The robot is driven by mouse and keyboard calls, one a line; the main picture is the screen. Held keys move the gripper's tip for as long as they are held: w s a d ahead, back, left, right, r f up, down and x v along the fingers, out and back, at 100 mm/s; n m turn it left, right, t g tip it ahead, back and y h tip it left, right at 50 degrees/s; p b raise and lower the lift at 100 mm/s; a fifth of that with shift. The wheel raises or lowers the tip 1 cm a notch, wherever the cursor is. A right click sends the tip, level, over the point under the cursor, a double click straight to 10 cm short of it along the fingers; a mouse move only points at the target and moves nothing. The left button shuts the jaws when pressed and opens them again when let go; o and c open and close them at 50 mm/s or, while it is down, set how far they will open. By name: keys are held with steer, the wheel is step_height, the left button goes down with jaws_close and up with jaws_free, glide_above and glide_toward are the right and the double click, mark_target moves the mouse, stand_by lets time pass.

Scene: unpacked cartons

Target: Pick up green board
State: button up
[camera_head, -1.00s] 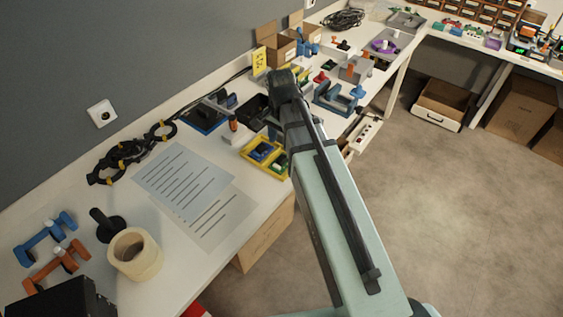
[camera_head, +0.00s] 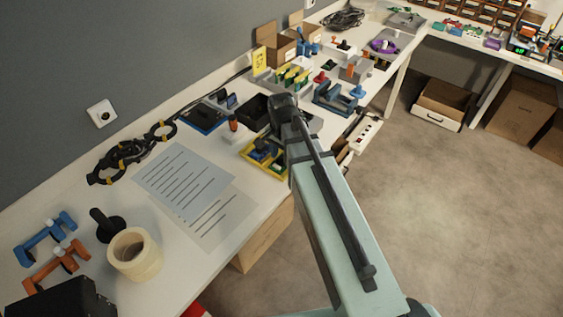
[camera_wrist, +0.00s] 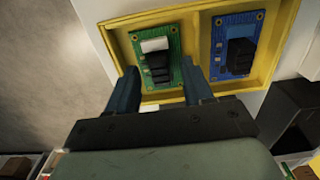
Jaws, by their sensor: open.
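The green board (camera_wrist: 151,48) lies in the left part of a yellow tray (camera_wrist: 190,17) in the wrist view, with a white and a black part on it. A blue board (camera_wrist: 226,60) lies to its right in the same tray. My gripper (camera_wrist: 160,76) is open. Its two fingers reach over the tray's near edge, one on each side of the green board's lower end. I cannot tell whether they touch it. In the head view the yellow tray (camera_head: 247,154) shows left of my arm, which hides part of it and my fingers.
Printed sheets (camera_head: 185,181) lie left of the tray. A black bin (camera_head: 256,111) and an orange-handled tool (camera_head: 233,123) stand behind it. Blue fixtures (camera_head: 338,97) are to the right.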

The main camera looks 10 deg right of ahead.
steer(key=shift+f, duration=0.15)
jaws_close()
stand_by(0.4)
